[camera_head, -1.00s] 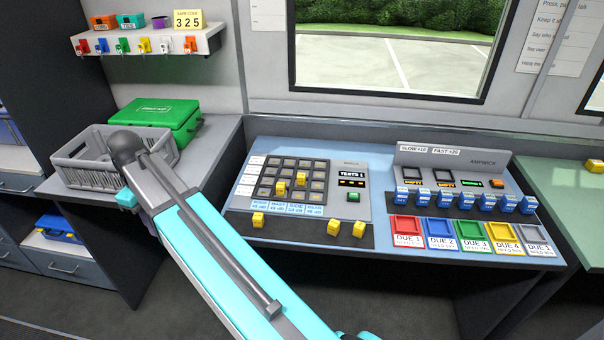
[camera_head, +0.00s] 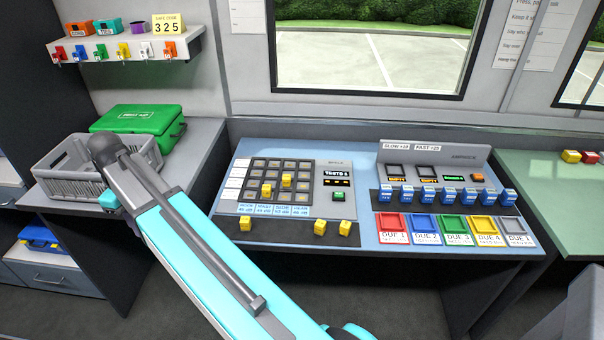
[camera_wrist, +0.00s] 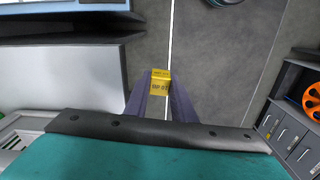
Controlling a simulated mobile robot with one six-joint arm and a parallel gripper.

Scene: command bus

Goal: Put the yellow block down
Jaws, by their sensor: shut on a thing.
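A yellow block (camera_wrist: 161,80) with dark lettering is held between the two fingertips of my gripper (camera_wrist: 160,88) in the wrist view. Bare grey floor shows below and beyond it. My gripper and the held block are out of sight in the head view. Two other yellow blocks stand on the dark button grid (camera_head: 304,200) of the console: one nearer (camera_head: 266,190) and one farther back to its right (camera_head: 287,180). Three more stand on the black front strip (camera_head: 280,232): one at left (camera_head: 246,224) and two at right (camera_head: 319,226) (camera_head: 345,228).
Coloured trays, including a red one (camera_head: 392,223), lie at the console's right below a row of blue blocks (camera_head: 424,195). A grey crate (camera_head: 62,185) and green case (camera_head: 135,118) are at left. The black strip is bare between its left and middle blocks. Drawers (camera_wrist: 285,135) stand at right in the wrist view.

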